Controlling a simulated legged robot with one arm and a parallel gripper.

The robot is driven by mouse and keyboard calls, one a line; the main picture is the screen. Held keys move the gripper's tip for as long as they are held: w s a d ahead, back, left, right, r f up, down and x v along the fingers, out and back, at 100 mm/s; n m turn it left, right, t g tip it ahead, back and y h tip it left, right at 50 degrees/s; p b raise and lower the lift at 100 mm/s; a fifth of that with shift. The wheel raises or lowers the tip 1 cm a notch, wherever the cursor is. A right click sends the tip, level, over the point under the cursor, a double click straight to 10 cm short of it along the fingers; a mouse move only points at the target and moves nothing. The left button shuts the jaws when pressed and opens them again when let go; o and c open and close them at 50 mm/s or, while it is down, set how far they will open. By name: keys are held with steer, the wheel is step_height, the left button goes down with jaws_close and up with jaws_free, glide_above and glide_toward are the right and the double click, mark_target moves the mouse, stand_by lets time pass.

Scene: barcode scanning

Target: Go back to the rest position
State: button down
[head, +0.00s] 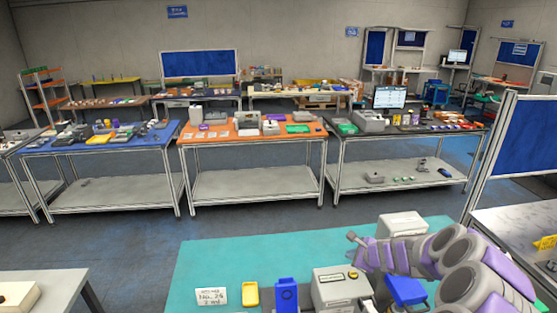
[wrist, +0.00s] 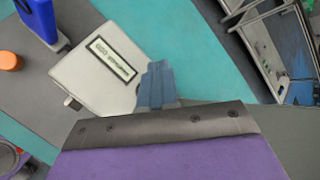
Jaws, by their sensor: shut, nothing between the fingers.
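My gripper (head: 352,237) is at the end of my grey and purple arm, above the right part of the near turquoise-topped table (head: 225,262). The wrist view shows the gripper (wrist: 157,68) from behind, with its blue-grey fingers together and nothing held. It is over or beside a white box (wrist: 85,80) with a framed label; I cannot tell if they touch. A white box (head: 340,288) with a small display stands below the gripper in the head view. A blue device (head: 286,295) stands left of that box.
A label card (head: 211,297) and a yellow item (head: 250,293) stand on the near table. Another blue item (head: 405,290) and a white box (head: 402,225) are close to my arm. A blue panel (head: 527,150) rises at right. Open floor lies behind the near table.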

steer(key=s+a+r+n+g+y+b, duration=0.1)
steer(key=s+a+r+n+y+b, duration=0.2)
steer(key=a, duration=0.5)
steer(key=s+a+r+n+g, duration=0.1)
steer(key=s+a+r+n, duration=0.35)
steer(key=a, duration=0.45)
steer(key=s+a+n+g+b, duration=0.3)
steer(key=s+a+n, duration=0.4)
steer(key=s, duration=0.3)
steer(key=s+d+f+n+g+h+b, duration=0.2)
steer(key=s+n, duration=0.1)
steer(key=s, duration=0.7)
steer(key=s+d+f+n+g+h+b, duration=0.1)
steer(key=s+d+f+n+h+b, duration=0.1)
steer(key=s, duration=0.8)
steer(key=s+d+f+n+g+h+b, duration=0.1)
steer(key=s+d+f+n+g+b, duration=0.1)
steer(key=s, duration=0.9)
steer(key=shift+d+n+g+h, duration=0.3)
steer(key=shift+d+n+h, duration=0.15)
steer(key=shift+n, duration=0.4)
steer(key=shift+s, duration=0.15)
